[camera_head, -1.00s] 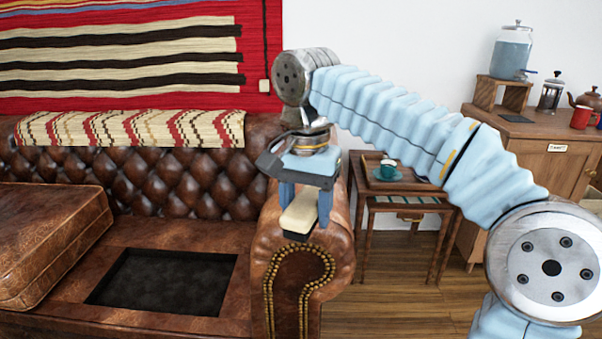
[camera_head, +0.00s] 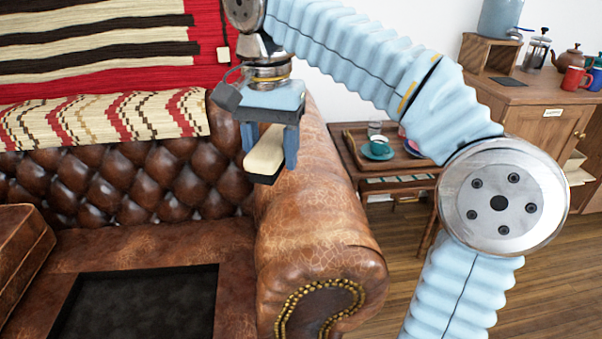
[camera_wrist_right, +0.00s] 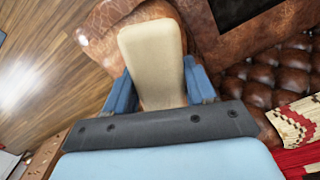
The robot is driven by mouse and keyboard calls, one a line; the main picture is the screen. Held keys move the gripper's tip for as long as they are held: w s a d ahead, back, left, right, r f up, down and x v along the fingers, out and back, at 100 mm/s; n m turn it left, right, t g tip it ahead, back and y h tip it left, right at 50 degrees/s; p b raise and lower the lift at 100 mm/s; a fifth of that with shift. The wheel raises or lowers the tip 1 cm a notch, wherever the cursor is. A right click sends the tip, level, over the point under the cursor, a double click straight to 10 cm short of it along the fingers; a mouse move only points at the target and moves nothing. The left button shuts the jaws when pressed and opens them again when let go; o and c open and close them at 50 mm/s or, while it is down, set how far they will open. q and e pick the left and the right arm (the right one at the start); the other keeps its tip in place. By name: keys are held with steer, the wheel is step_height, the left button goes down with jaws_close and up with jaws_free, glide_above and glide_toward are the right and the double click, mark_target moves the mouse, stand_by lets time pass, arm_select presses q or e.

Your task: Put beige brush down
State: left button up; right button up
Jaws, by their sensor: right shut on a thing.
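The beige brush (camera_head: 265,153) has a pale beige top and a dark underside. My right gripper (camera_head: 270,150) is shut on it and holds it over the inner side of the brown leather sofa's right arm (camera_head: 315,215). In the head view the brush appears above the leather, but I cannot tell how large the gap is. In the right wrist view the brush (camera_wrist_right: 152,62) sits between the two blue fingers (camera_wrist_right: 160,88), its long end pointing away from the wrist. My left gripper is not in view.
A dark rectangular panel (camera_head: 140,303) lies in the sofa seat. A patterned blanket (camera_head: 105,118) covers the backrest. Right of the sofa, a small table (camera_head: 350,160) holds a tray with a teal cup (camera_head: 377,148). A wooden cabinet (camera_head: 530,110) stands farther right.

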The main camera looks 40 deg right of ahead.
glide_toward(310, 188)
steer(key=s+a+r, duration=0.2)
steer(key=a, duration=0.2)
steer(key=d+f, duration=0.1)
steer(key=w+d+f, duration=0.1)
steer(key=f, duration=0.1)
steer(key=d+f+b, duration=0.1)
steer(key=shift+w+f, duration=0.15)
steer(key=shift+w, duration=0.15)
steer(key=shift+d+f, duration=0.15)
steer(key=shift+f, duration=0.05)
steer(key=f, duration=0.3)
steer(key=shift+w+d+f+b, duration=0.15)
steer(key=shift+d+f+b, duration=0.05)
steer(key=shift+d+b, duration=0.2)
steer(key=shift+f, duration=0.3)
steer(key=o, duration=1.1)
